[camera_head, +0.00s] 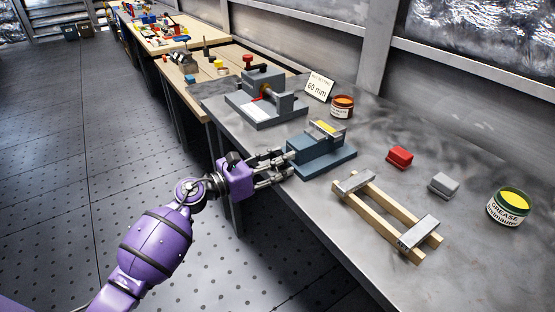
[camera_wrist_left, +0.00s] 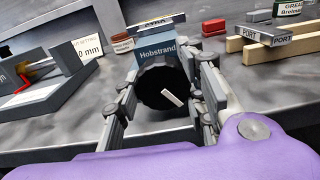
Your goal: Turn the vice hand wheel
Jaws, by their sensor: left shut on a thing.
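The blue vice (camera_head: 322,160) stands at the near edge of the grey metal bench, with a yellow piece (camera_head: 326,127) at its top. In the left wrist view its label "Hobstrand" (camera_wrist_left: 158,53) faces me. In the head view the fingers largely hide the wheel. My right gripper is not in view.
A wooden frame with metal end blocks (camera_head: 378,215) lies right of the vice. Behind are a red block (camera_head: 400,157), a grey block (camera_head: 444,185) and a grease tin (camera_head: 508,208). A grey fixture (camera_head: 266,110), a "60 mm" sign (camera_head: 319,87) and an orange-topped tin (camera_head: 342,106) stand beyond.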

